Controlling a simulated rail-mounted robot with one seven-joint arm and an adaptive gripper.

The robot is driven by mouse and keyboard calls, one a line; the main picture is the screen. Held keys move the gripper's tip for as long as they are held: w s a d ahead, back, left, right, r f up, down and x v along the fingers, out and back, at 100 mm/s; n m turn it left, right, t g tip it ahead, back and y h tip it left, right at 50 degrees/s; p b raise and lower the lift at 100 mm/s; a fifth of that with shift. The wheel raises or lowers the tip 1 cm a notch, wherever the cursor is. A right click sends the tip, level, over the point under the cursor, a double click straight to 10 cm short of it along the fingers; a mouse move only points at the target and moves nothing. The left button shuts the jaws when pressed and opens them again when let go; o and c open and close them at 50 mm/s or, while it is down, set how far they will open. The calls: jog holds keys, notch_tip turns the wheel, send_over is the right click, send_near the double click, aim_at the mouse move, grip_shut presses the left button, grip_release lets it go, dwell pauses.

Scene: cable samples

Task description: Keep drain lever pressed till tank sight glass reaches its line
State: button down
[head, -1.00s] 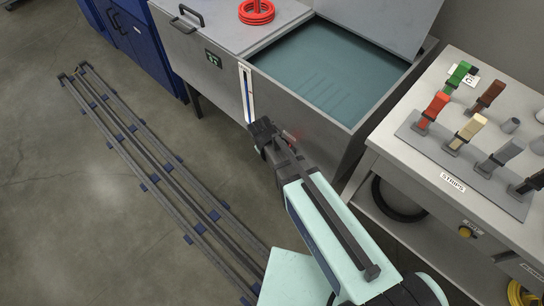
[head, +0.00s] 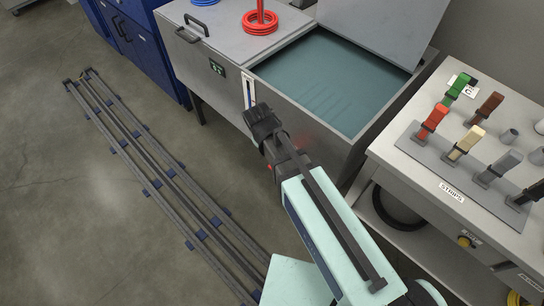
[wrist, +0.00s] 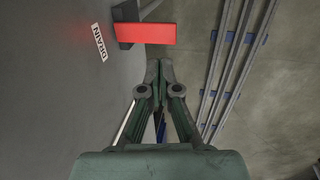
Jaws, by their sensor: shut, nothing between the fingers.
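The red drain lever (wrist: 147,33) shows in the wrist view, on a dark mount on the tank's grey wall beside a DRAIN label (wrist: 100,42). My gripper (wrist: 153,64) is shut and empty. Its fingertips are just below the lever in the picture; I cannot tell if they touch it. In the head view my gripper (head: 258,115) is in front of the tank (head: 300,115), over the lower end of the sight glass (head: 248,90). The sight glass is a narrow white strip with blue in it; its line is too small to read. Bluish water (head: 335,80) lies in the open tank.
A bench (head: 445,190) labelled STRIPS, with several coloured clamps, stands at the right. Red rings (head: 260,27) and blue rings lie on the tank's closed top. A floor rail (head: 160,180) runs along the left, with bare floor around it.

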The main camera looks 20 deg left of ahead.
jog(key=shift+v, duration=1.25)
jog(key=shift+w+d, duration=0.1)
jog(key=shift+w+d+r+g+y, duration=0.2)
jog(key=shift+w+r+g+y, duration=0.15)
jog(key=shift+w+g, duration=0.2)
jog(key=shift+w+d+r+g+y, duration=0.2)
jog(key=shift+w+r+g+y, duration=0.05)
jog(key=shift+w+r+g, duration=0.25)
notch_tip(320, 180, down, 14)
jog(key=shift+p, duration=1.25)
